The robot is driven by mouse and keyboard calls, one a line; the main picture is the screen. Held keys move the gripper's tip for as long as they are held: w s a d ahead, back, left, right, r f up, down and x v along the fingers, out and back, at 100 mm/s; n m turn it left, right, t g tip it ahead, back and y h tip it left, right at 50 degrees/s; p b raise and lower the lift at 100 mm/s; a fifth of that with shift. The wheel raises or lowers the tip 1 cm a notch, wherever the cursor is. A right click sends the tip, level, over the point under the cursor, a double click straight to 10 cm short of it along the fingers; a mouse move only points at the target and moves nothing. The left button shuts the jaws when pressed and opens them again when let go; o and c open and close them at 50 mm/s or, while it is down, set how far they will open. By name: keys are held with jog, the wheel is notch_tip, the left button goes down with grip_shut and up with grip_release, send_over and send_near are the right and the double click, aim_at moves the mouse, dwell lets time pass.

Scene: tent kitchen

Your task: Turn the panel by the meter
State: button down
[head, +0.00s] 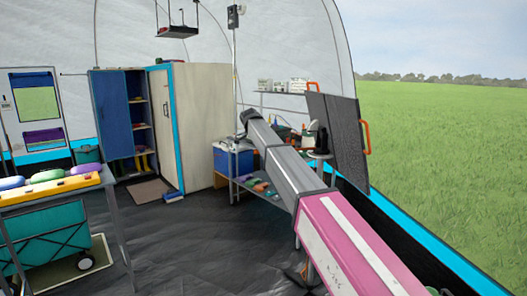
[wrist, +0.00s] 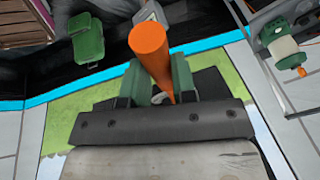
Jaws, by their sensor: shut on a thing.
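In the wrist view my gripper (wrist: 160,84) has its two green fingers closed around an orange handle (wrist: 149,45), which sticks up between them. In the head view a dark panel (head: 346,140) stands upright at the right side of the tent, by the opening to the grass. It has an orange handle (head: 366,137) on its right edge. Another orange handle (head: 313,87) shows at its upper left. I cannot tell which handle is in my fingers. My arm reaches toward the shelf beside the panel, and the gripper is not clear there. I cannot identify the meter for sure.
A shelf (head: 283,96) with white boxes stands left of the panel. A blue cooler (head: 232,158) and a cupboard (head: 200,125) stand further left. A table (head: 48,191) with coloured items is at the far left. The dark floor (head: 165,240) between is mostly clear.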

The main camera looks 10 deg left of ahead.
jog(key=c, duration=0.9)
grip_release()
jog(key=v, duration=1)
jog(key=shift+s+r, duration=0.15)
jog(key=shift+r, duration=0.2)
jog(key=shift+a, duration=0.15)
